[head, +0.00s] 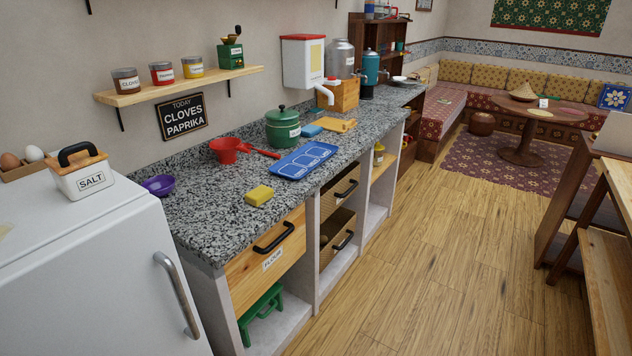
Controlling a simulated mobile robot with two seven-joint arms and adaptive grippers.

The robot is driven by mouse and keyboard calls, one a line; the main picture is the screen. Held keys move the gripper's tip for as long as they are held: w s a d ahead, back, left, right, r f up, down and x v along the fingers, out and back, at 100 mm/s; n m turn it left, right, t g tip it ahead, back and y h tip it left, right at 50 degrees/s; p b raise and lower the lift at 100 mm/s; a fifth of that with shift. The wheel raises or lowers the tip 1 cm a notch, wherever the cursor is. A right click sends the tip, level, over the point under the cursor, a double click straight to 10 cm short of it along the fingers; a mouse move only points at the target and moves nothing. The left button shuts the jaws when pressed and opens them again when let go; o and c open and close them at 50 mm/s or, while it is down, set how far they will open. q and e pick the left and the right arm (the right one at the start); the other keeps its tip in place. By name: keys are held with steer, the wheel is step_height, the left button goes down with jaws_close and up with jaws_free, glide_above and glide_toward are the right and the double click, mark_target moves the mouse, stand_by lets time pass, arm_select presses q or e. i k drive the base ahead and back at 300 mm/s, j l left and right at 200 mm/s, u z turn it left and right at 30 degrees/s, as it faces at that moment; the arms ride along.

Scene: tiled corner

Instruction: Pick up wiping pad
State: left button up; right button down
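A small yellow pad (259,195), which looks like the wiping pad, lies flat on the speckled grey countertop (215,212) near its front edge, above the drawer labelled FLOUR. Nothing covers it. A small blue pad-like item (311,130) lies farther back, beside a flat orange-yellow piece (336,125); I cannot tell exactly what these two are. Neither of my grippers is in view.
Near the yellow pad are a blue tray (304,160), a red scoop-like vessel (227,151) and a purple bowl (158,185). A green pot (283,127) stands behind. A white fridge (95,270) rises at left. The wooden floor (430,260) is clear.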

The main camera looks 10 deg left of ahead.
mark_target(262, 194)
steer(key=i+l+z, duration=0.2)
steer(key=i+z, duration=0.2)
steer(key=i, duration=0.2)
steer(key=i+z, duration=0.4)
steer(key=i, duration=0.25)
steer(key=i+j+z, duration=0.1)
steer(key=i+z, duration=0.15)
steer(key=i, duration=0.9)
steer(key=i+l+u, duration=0.2)
steer(key=u, duration=1.35)
